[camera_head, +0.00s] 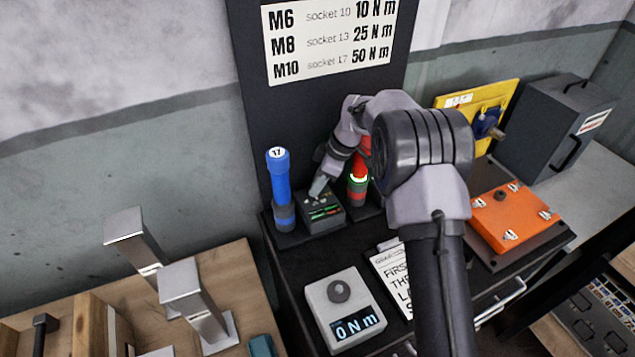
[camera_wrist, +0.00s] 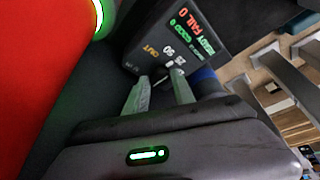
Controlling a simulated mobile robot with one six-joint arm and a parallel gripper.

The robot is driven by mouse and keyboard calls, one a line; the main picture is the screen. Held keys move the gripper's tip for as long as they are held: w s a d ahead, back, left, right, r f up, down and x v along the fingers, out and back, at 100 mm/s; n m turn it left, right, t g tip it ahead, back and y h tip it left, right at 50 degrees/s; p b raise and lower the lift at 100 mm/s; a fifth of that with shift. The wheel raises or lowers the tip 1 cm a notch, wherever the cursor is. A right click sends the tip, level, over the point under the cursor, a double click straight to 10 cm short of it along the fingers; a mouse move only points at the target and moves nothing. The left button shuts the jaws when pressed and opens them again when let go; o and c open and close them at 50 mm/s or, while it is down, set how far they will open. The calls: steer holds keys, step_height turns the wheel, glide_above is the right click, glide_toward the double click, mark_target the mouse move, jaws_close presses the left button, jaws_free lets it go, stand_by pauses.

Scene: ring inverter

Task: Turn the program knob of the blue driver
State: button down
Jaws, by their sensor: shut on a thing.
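The blue driver (camera_head: 279,180), marked 17 on top, stands upright at the left of the dark bench. A dark controller box (camera_head: 322,216) with small coloured text sits between it and the red driver. My gripper (camera_head: 318,188) reaches down onto the top of this box. In the wrist view, my two fingertips (camera_wrist: 160,78) are close together around the small program knob, near the printed numbers 25 and 50. The knob is mostly hidden by the fingers, so its setting cannot be read. The box face (camera_wrist: 190,35) shows READY, GOOD and FAIL 0.
The red driver (camera_head: 358,178) stands close beside my wrist, its ring lit green. A grey tester (camera_head: 329,310) reading 0 N m and a clipboard (camera_head: 389,272) lie in front. An orange plate (camera_head: 512,217) is to the right. A torque chart (camera_head: 330,40) hangs behind.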

steer(key=c, duration=1.1)
jaws_free()
steer(key=shift+o, duration=0.2)
steer(key=shift+r, duration=0.2)
steer(key=r+p, duration=0.1)
steer(key=s+r, duration=0.1)
steer(key=r, duration=0.1)
steer(key=shift+d+r+p, duration=0.1)
steer(key=shift+r+p, duration=0.2)
steer(key=shift+p, duration=0.05)
steer(key=s+d+r, duration=0.1)
steer(key=s+d, duration=0.2)
steer(key=s, duration=1.1)
steer(key=shift+s, duration=0.35)
